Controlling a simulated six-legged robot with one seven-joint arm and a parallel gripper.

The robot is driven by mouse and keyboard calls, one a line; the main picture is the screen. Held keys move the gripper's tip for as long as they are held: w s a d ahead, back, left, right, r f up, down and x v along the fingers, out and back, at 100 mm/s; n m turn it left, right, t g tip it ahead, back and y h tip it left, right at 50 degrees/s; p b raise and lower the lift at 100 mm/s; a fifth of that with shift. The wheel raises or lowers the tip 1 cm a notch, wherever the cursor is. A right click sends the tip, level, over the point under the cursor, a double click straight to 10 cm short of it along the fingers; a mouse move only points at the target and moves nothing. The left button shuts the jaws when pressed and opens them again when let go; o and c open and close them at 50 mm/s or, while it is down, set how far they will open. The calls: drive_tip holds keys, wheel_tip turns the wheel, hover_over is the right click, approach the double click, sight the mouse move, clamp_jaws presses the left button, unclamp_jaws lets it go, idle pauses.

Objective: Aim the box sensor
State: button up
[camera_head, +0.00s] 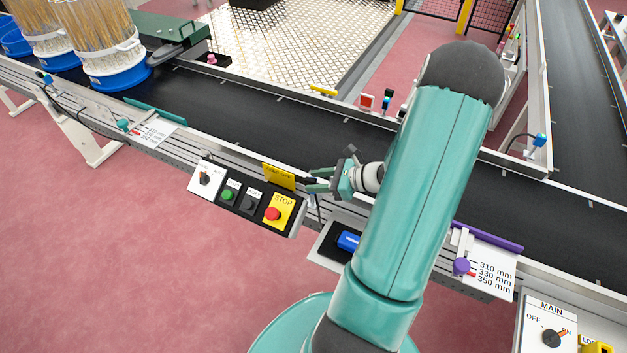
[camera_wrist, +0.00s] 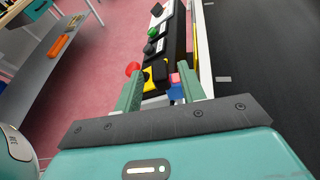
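My gripper (camera_head: 320,183) reaches over the near conveyor rail, just right of the yellow plate. In the wrist view its two fingers (camera_wrist: 160,84) stand apart. A small blue block with a pink-red top (camera_wrist: 175,84) shows between them, nearer the right finger; I cannot tell whether they touch. It may be the box sensor, but no label shows. In the head view the fingers and wrist mostly hide that spot. Similar blue sensor-like units stand on the far-left rail (camera_head: 47,79) and on the right side (camera_head: 540,140).
The button panel (camera_head: 248,198) with a red STOP button (camera_head: 272,214) lies left of my gripper, below a yellow plate (camera_head: 279,176). A blue object (camera_head: 348,240) lies in a dark tray. The black belt (camera_head: 270,125) beyond is clear here; wheat-filled tubs (camera_head: 118,75) stand far left.

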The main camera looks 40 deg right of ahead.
drive_tip(key=shift+x, duration=0.8)
clamp_jaws()
drive_tip(key=shift+a+m+t+h, duration=0.1)
drive_tip(key=shift+m+t+h, duration=0.5)
drive_tip(key=shift+m+h, duration=0.55)
unclamp_jaws()
